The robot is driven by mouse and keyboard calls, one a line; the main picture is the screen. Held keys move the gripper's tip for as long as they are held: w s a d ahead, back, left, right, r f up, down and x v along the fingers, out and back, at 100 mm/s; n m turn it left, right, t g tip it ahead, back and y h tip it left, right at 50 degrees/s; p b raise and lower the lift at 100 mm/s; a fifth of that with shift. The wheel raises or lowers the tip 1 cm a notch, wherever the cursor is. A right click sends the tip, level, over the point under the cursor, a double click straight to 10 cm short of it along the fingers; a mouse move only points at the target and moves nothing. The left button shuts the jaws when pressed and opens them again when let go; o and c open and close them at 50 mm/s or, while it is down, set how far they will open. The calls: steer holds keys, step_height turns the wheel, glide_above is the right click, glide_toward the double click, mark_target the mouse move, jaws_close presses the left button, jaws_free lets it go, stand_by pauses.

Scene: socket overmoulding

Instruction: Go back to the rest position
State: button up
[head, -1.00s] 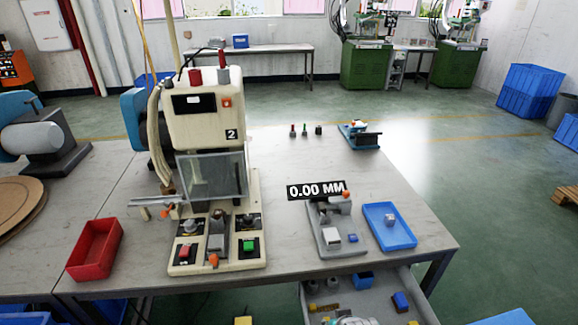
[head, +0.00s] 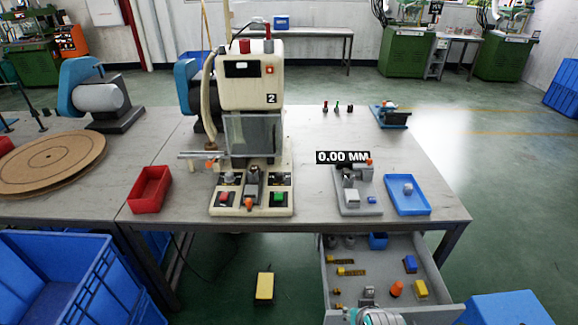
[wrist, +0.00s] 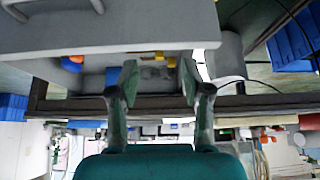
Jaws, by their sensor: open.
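My gripper (wrist: 158,85) is open and empty in the wrist view, with its two fingers apart and the open drawer and table edge beyond them. In the head view only the top of my arm shows at the bottom edge, in front of the open drawer (head: 440,311); the fingertips cannot be made out there. The press machine (head: 247,90), marked 2, stands on the table (head: 310,150), with a red and a green button on its base. A measuring gauge (head: 357,200) reading 0.00 MM stands right of it, beside a blue tray (head: 420,205) holding a small grey part (head: 408,188).
The drawer below the table is pulled out and holds several small coloured items. A red bin (head: 150,190) is on the table's left. Blue crates stand on the floor at lower left (head: 50,270) and lower right (head: 505,310). A yellow pedal (head: 264,288) lies under the table.

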steer(key=s+f+t, duration=0.1)
steer(key=s+t, duration=0.3)
steer(key=s, duration=1.7)
steer(key=s+r+t, duration=0.4)
steer(key=s+r, duration=1.1)
steer(key=s, duration=0.1)
steer(key=shift+s+r, duration=0.15)
steer(key=shift+r, duration=0.1)
steer(key=shift+c, duration=0.3)
